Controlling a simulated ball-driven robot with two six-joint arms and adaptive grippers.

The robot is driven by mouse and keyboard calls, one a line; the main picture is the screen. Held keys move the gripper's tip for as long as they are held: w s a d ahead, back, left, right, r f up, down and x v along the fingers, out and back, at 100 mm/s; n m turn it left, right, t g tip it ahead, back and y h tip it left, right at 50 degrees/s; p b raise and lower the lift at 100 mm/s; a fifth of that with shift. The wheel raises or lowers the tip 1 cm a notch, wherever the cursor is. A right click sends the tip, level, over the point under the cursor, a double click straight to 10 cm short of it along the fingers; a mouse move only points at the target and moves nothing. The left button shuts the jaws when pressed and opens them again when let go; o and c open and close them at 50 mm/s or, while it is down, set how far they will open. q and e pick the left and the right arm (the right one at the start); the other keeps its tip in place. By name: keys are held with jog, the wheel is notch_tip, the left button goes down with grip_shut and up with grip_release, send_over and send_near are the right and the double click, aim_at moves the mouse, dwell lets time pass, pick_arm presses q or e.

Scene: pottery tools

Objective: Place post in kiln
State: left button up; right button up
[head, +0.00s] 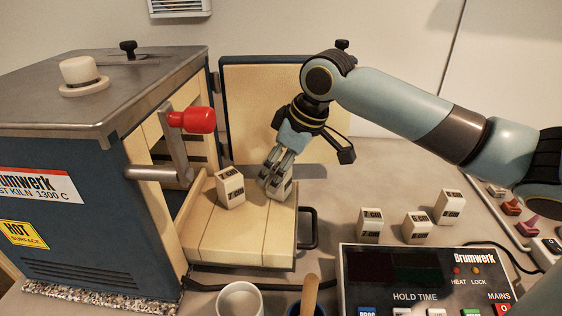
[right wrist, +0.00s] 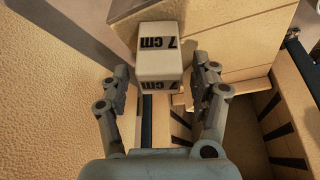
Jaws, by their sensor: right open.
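My right gripper (head: 274,176) points down over the pulled-out cream shelf (head: 236,240) of the blue kiln (head: 70,200). In the right wrist view the open fingers (right wrist: 165,76) are on either side of a post (right wrist: 160,68) marked 7 cm, with a gap on each side. Another pale post (head: 231,188) stands upright on the shelf to the left of the gripper. My left gripper is not in view.
Several pale posts, one of them here (head: 417,227), stand on the table to the right. A control panel (head: 400,262), a white cup (head: 240,299) and a dark cup with a wooden stick (head: 309,295) are in front. A red-knobbed handle (head: 192,120) juts from the kiln.

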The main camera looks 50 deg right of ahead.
jog(key=p+v, duration=0.2)
jog(key=v, duration=1)
jog(key=shift+r, duration=0.1)
dwell(0.4)
